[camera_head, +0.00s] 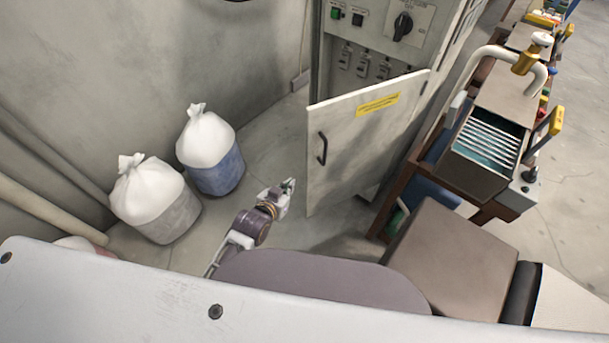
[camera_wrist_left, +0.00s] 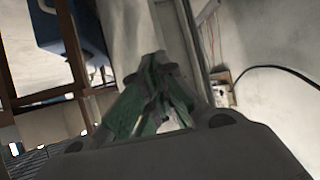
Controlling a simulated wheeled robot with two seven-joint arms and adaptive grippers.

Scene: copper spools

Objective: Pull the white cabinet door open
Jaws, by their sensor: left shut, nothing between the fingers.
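The white cabinet door (camera_head: 365,135) has a yellow label and a dark vertical handle (camera_head: 322,148) near its left edge. In the head view it stands at an angle to the cabinet front and looks ajar; how wide the gap behind it is, I cannot tell. My left gripper (camera_head: 288,187) is to the left of the door's lower left edge, below the handle and apart from it. Its green-and-grey fingers (camera_wrist_left: 155,85) are together and empty in the left wrist view. My right gripper is not in view.
The grey cabinet (camera_head: 370,40) has switches and a rotary knob above the door. A workbench with a slatted box (camera_head: 482,150) is at right. Floor between sacks and door is clear.

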